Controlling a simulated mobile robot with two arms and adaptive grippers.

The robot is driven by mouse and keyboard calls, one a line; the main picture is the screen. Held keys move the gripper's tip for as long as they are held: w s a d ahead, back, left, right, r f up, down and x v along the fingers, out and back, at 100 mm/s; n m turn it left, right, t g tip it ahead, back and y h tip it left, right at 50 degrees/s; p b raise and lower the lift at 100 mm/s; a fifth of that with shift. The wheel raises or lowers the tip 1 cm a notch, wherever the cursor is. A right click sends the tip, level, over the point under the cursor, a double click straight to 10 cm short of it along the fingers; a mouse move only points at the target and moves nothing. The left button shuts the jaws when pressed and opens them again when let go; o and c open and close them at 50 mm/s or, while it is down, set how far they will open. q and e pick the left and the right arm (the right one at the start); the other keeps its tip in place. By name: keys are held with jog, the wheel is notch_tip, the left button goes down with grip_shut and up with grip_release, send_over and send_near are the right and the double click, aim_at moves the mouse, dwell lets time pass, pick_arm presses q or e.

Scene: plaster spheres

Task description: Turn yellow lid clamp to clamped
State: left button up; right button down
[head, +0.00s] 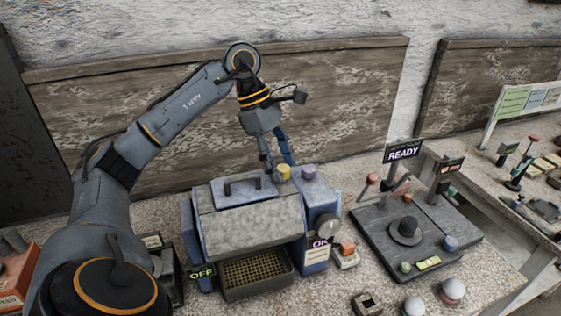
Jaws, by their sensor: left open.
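The yellow lid clamp (284,173) is a small yellow knob on top of the blue-grey machine (246,222), by the right end of its lid. My left gripper (278,170) points down at the clamp from above. Its fingers are open, one at the left of the clamp and one behind it. I cannot tell whether they touch it. The clamp's lower part and its exact turn are too small to read. My right gripper is not in view.
A purple knob (308,172) sits just right of the clamp. A round gauge (329,227) is on the machine's right front. A dark board (375,220) with a READY sign (403,152) stands to the right.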

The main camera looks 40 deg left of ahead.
pick_arm(q)
grip_shut()
